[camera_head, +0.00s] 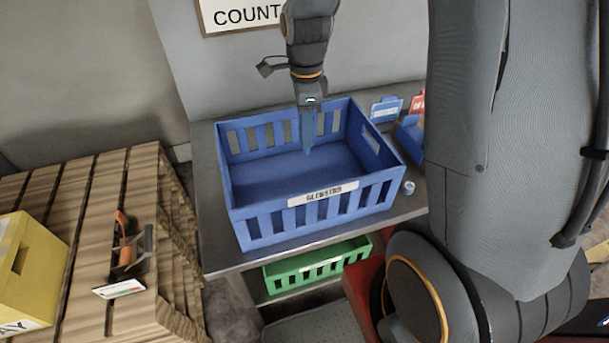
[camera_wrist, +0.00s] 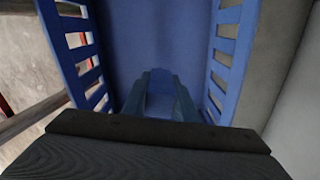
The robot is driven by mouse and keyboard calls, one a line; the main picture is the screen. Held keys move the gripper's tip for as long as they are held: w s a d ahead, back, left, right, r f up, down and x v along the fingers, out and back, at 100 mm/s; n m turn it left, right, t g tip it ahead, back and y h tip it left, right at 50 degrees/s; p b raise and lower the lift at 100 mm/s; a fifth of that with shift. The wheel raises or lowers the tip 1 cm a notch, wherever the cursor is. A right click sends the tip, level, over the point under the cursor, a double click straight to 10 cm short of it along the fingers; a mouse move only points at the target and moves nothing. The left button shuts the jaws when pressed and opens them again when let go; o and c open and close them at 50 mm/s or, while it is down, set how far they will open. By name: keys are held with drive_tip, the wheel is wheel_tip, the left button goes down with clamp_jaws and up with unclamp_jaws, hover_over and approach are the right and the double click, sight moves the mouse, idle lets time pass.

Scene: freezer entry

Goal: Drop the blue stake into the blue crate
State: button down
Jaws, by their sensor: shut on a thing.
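The blue crate (camera_head: 325,215) stands on a grey table, open at the top, with slatted sides and a white label on its front. My gripper (camera_head: 309,118) points down over the crate's opening, nearer its back side. It is shut on the blue stake (camera_head: 308,149), whose lower end shows against the crate's inside. In the wrist view, the stake (camera_wrist: 160,80) lies between the dark fingers, with the blue crate's slatted walls (camera_wrist: 232,55) on both sides. Blue on blue makes the stake's outline hard to tell, and the fingers hide part of it.
A green crate (camera_head: 318,268) sits on the shelf below. Small blue and red bins (camera_head: 409,135) and a small round item (camera_head: 408,187) are right of the blue crate. Wooden pallets (camera_head: 80,190) and a yellow box (camera_head: 32,265) stand at left.

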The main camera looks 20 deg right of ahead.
drive_tip(key=shift+f, duration=0.4)
drive_tip(key=c, duration=1.3)
unclamp_jaws()
drive_tip(key=shift+c, duration=0.2)
drive_tip(key=shift+r, duration=0.1)
drive_tip(key=shift+r+b, duration=1.25)
drive_tip(key=shift+r, duration=2.6)
drive_tip(key=shift+s, duration=0.1)
drive_tip(key=s+f+n+b, duration=0.2)
drive_tip(key=s+f+n, duration=0.2)
drive_tip(key=n, duration=0.6)
drive_tip(key=s+f+n+t+b, duration=0.1)
drive_tip(key=s+f+n+b, duration=0.2)
drive_tip(key=n, duration=0.7)
wheel_tip(320, 180, down, 5)
drive_tip(key=shift+s+r, duration=0.1)
drive_tip(key=shift+s, duration=1.05)
